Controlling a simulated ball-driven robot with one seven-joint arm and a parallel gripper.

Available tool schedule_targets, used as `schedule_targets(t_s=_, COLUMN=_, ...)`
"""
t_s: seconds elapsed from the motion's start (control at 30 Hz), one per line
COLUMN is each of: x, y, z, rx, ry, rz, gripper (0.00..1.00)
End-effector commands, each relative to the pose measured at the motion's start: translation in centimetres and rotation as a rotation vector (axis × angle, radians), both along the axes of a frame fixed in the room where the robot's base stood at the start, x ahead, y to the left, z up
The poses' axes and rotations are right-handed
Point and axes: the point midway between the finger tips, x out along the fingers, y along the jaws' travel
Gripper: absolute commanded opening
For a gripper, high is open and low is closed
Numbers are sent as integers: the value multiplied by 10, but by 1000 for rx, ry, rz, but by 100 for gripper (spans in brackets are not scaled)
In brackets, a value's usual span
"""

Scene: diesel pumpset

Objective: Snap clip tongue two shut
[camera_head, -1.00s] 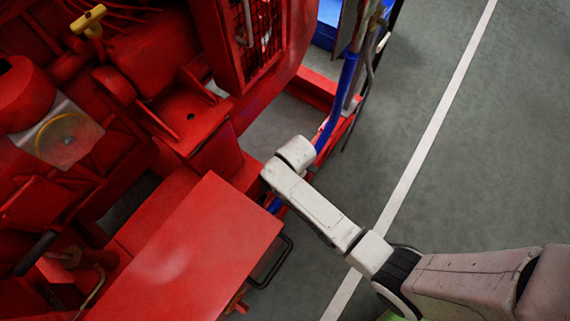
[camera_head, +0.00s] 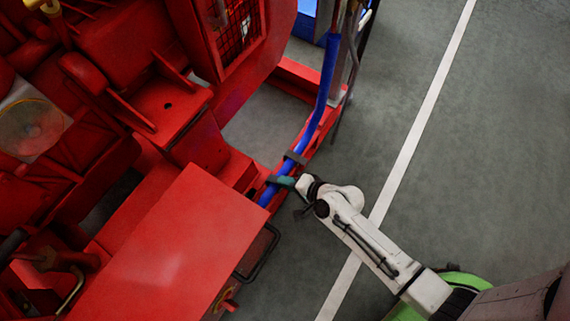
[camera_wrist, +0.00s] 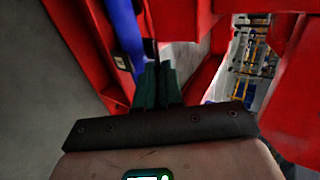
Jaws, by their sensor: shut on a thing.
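A blue hose (camera_head: 320,105) runs down along the red frame rail. A dark clip (camera_head: 296,157) crosses it just above my gripper. In the wrist view the hose (camera_wrist: 125,28) is at the upper left, with a small dark clip part with a pale face (camera_wrist: 121,62) on it. My gripper (camera_head: 281,181) is at the hose's lower end, beside the clip. Its dark green fingers (camera_wrist: 157,72) are close together, shut on a small piece that I take to be clip tongue two. The fingers mostly hide that piece, and I cannot tell whether the tongue is latched.
A large red box (camera_head: 165,245) with a black handle (camera_head: 262,252) stands just left of my gripper. The red engine (camera_head: 170,95) fills the upper left. Red frame rails lie close around the fingers. Open grey floor (camera_head: 480,190) with a white line lies to the right.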

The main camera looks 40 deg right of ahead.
Motion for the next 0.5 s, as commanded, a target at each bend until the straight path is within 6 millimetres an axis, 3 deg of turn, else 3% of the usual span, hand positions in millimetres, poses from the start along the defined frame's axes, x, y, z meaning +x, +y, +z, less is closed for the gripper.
schedule_targets(t_s=0.5, x=-13, y=-4, z=-34, rx=-1, ry=7, rz=2, gripper=0)
